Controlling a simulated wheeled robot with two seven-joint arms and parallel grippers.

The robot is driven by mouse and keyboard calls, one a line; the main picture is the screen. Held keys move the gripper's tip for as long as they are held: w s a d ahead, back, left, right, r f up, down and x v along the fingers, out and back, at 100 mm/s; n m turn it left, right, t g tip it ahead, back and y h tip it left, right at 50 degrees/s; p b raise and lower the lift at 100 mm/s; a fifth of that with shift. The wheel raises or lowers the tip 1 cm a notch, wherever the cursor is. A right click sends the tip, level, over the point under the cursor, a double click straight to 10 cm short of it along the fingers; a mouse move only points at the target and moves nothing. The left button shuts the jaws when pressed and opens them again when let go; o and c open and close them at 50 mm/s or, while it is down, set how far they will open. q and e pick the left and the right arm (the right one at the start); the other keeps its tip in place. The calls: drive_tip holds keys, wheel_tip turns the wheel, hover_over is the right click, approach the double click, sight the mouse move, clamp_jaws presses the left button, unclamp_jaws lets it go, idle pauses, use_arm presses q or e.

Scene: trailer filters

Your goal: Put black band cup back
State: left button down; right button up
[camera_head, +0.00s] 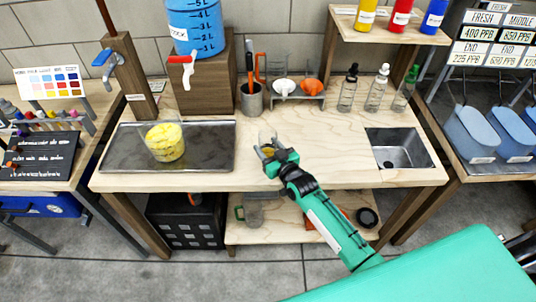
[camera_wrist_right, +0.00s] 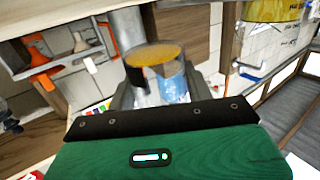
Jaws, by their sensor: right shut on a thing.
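My right gripper (camera_head: 267,151) reaches in from the lower right and is over the middle of the wooden bench (camera_head: 300,140). It is shut on a small clear cup (camera_head: 268,139). The cup also shows in the right wrist view (camera_wrist_right: 158,55), between the fingers, with an orange-yellow surface at its end and blue seen through its side. I cannot tell for sure whether a black band is on it; the fingers hide part of its wall. My left gripper is not in view.
A yellow-patterned clear container (camera_head: 165,142) stands on the dark metal tray (camera_head: 215,158) at left. Behind are a blue tank (camera_head: 195,28), a grey tool cup (camera_head: 252,100), a small rack (camera_head: 298,97) and dropper bottles (camera_head: 348,92). A sink (camera_head: 400,150) is at right.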

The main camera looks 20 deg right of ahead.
sight(268, 156)
drive_tip(key=shift+f, duration=1.95)
drive_tip(key=o, duration=1.1)
drive_tip(key=shift+f, duration=0.15)
drive_tip(key=shift+s, duration=0.15)
drive_tip(key=b+v, duration=0.1)
drive_tip(key=v, duration=1)
drive_tip(key=shift+s+d, duration=0.15)
drive_tip(key=shift+s, duration=0.2)
